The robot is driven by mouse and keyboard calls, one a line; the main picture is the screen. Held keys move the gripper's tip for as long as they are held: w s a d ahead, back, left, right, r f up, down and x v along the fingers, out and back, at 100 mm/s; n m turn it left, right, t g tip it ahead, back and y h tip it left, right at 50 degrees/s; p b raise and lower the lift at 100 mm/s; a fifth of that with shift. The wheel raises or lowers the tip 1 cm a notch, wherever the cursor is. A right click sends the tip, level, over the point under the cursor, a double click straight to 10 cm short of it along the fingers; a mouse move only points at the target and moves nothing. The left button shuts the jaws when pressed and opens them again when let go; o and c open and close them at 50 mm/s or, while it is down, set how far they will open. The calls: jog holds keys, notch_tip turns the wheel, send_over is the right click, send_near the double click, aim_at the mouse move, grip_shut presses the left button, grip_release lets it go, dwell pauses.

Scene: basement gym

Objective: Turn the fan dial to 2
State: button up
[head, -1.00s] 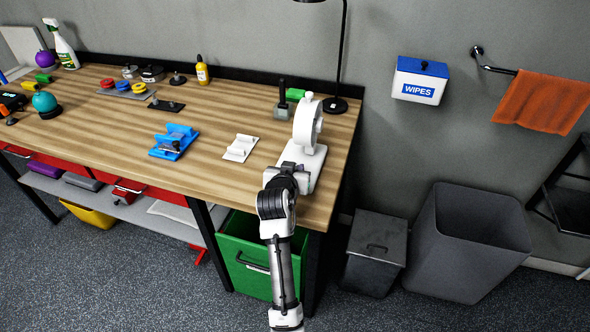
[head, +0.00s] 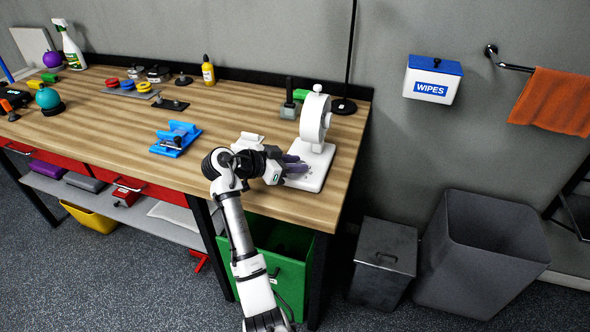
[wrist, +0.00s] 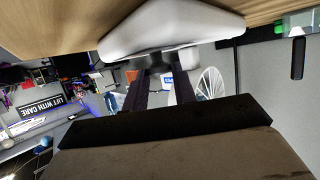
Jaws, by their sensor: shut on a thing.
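The white fan stands upright near the right end of the wooden workbench, with a round head (head: 315,118) on a flat base (head: 317,167). My gripper (head: 292,164) is at the left front part of the base, low over the bench. In the wrist view the base (wrist: 170,28) appears upside down at the top, and the wire fan cage (wrist: 210,83) shows beyond the fingers. The two dark fingers (wrist: 160,76) reach to the base and are shut on the dial, which they mostly hide. I cannot read the dial's setting.
A blue fixture (head: 176,139) and a white holder (head: 248,143) lie left of the fan. A dark block-like tool (head: 289,108) and a lamp base (head: 343,106) stand behind it. The bench's front edge runs under my arm. A green bin (head: 268,262) is below.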

jog(key=shift+f+m+g, duration=0.1)
jog(key=shift+m+g, duration=0.3)
jog(key=shift+g, duration=0.1)
jog(key=o, duration=0.9)
jog(key=shift+w, duration=0.1)
jog(key=shift+o, duration=0.2)
jog(key=shift+a, duration=0.1)
jog(key=b+v, duration=0.4)
jog(key=v, duration=0.9)
jog(key=shift+a, duration=0.4)
